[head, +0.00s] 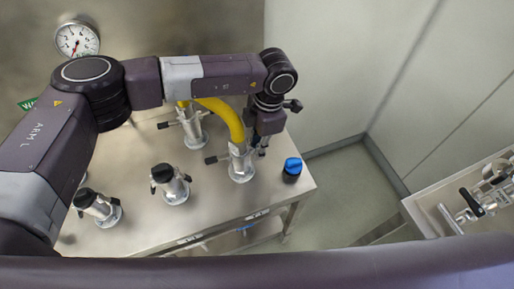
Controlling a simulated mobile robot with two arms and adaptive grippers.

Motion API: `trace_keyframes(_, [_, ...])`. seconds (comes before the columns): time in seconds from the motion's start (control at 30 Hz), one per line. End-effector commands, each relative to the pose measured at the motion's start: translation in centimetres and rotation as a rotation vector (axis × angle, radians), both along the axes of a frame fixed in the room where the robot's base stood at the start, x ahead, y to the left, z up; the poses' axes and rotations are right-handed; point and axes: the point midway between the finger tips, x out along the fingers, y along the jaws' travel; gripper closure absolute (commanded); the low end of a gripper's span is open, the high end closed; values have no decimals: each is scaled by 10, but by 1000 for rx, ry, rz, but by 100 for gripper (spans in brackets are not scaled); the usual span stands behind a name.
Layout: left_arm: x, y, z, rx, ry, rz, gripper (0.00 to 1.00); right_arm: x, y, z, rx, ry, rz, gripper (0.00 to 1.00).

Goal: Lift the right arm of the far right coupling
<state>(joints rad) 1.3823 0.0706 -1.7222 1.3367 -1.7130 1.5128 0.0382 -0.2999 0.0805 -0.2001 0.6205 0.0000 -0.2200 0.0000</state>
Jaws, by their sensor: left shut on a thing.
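The far right coupling (241,168) is a silver upright fitting near the right end of the steel bench, with a yellow hose (232,116) curving into its top. Its left arm (217,159) sticks out sideways to the left with a dark grip. Its right arm is mostly hidden by my left gripper. My left gripper (262,149) points down from above at the coupling's right side, and it is shut on that right arm. The exact contact is too small to make out. My right gripper is not in view.
Two capped couplings (169,188) stand to the left on the steel bench (205,217). Another coupling (194,135) with a yellow hose stands behind. A blue-topped black knob (292,168) is close right. A gauge (77,40) hangs on the wall. A side tray (437,204) stands right.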

Motion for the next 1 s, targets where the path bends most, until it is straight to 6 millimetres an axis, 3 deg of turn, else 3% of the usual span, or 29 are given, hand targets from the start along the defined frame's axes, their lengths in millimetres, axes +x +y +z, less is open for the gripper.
trace_keyframes(0.23, [1, 0, 1, 0, -2, 1, 100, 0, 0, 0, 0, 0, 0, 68])
trace_keyframes(0.27, [1, 0, 1, 0, -2, 1, 83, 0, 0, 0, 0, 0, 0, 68])
trace_keyframes(0.4, [1, 0, 1, 0, -1, 1, 68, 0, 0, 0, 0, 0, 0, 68])
trace_keyframes(0.77, [1, -1, 7, 1, -2, 0, 68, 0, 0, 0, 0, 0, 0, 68])
trace_keyframes(1.0, [4, -7, 50, 0, -5, -1, 68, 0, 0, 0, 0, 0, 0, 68])
